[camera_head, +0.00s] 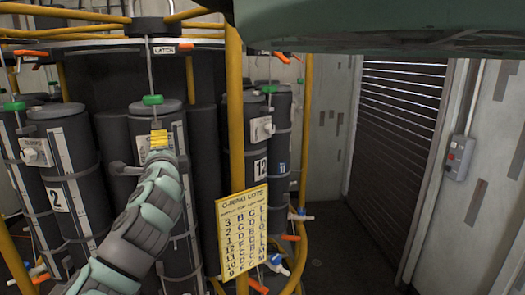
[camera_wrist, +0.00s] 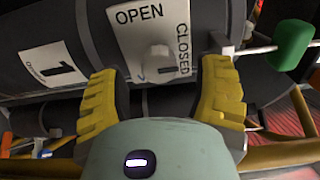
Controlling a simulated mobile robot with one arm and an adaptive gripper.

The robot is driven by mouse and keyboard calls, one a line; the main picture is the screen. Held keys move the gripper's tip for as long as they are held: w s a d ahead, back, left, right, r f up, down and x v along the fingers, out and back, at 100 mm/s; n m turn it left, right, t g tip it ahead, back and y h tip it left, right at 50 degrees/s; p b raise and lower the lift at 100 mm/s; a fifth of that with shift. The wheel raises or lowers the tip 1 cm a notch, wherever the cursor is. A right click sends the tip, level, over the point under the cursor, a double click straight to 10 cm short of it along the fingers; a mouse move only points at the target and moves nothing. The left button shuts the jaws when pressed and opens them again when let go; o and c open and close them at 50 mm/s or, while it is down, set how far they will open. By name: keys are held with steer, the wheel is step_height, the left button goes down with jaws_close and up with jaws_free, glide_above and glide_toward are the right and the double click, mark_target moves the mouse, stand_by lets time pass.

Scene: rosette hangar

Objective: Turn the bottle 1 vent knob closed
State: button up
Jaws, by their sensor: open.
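In the wrist view, bottle 1 is a dark grey cylinder with a white number 1 label (camera_wrist: 55,68). It carries a white plate (camera_wrist: 138,18) marked OPEN and CLOSED. The pale vent knob (camera_wrist: 157,58) sits on this plate, near the CLOSED lettering; its exact pointing is hard to tell. My gripper (camera_wrist: 160,85) is open, with one yellow finger on each side of the knob, not visibly touching it. In the head view, my gripper (camera_head: 158,140) is in front of the middle bottle (camera_head: 157,112), and my arm and gripper hide the plate and knob.
A green fitting (camera_wrist: 292,45) on a metal rod is right of the plate. Yellow rails frame the rack, including an upright (camera_head: 235,110) right of my gripper. Bottle 2 (camera_head: 62,140) and bottle 12 (camera_head: 275,125) flank it. A yellow lot sign (camera_head: 243,230) hangs low right.

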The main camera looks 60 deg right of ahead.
steer(key=v, duration=0.6)
stand_by(0.3)
stand_by(0.4)
